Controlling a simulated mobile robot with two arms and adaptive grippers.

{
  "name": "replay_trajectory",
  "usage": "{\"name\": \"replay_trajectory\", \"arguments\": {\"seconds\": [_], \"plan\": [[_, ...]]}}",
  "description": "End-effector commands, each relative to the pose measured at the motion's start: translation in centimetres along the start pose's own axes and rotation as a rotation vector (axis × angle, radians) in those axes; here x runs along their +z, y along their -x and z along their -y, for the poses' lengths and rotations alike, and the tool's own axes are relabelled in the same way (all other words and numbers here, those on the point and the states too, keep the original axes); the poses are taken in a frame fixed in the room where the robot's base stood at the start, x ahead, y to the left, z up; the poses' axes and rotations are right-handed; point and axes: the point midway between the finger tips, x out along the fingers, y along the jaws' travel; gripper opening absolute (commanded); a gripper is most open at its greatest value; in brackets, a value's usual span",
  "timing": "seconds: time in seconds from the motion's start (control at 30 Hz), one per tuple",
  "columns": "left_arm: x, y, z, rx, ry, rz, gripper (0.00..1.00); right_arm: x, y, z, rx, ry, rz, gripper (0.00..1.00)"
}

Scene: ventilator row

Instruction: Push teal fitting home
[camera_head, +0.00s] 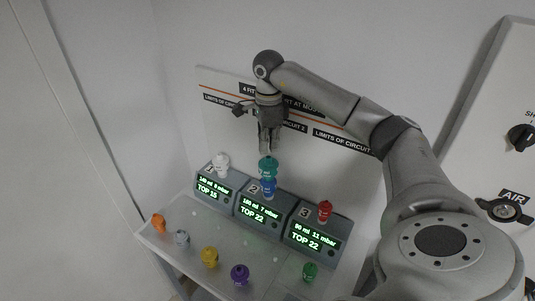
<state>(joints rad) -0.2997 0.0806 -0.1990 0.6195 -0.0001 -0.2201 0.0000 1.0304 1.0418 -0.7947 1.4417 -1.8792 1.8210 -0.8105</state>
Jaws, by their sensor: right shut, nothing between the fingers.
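The teal fitting (267,165) stands upright on top of the blue fitting (268,187), stacked on the middle unit (262,213), marked 2. My right gripper (268,150) points down with its fingers shut, right above the teal fitting. Its fingertips are at or just above the top of the teal fitting; I cannot tell whether they touch. Nothing shows between the fingers. How deep the teal fitting sits on the blue one cannot be made out. My left gripper is out of view.
Unit 1 (216,189) carries a white fitting (221,162); unit 3 (315,239) carries a red one (324,210). Orange (158,223), grey (182,238), yellow (209,256), purple (240,274) and green (309,271) fittings stand along the shelf front. A labelled board (220,89) is behind.

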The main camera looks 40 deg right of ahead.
Motion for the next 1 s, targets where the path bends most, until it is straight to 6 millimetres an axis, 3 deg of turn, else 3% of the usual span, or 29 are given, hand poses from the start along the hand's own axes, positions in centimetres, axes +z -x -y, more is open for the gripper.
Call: {"name": "replay_trajectory", "arguments": {"seconds": [1.0], "plan": [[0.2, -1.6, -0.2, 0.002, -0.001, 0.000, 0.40, 0.0, -2.7, 0.0, 0.001, 0.000, -0.001, 0.00]]}}
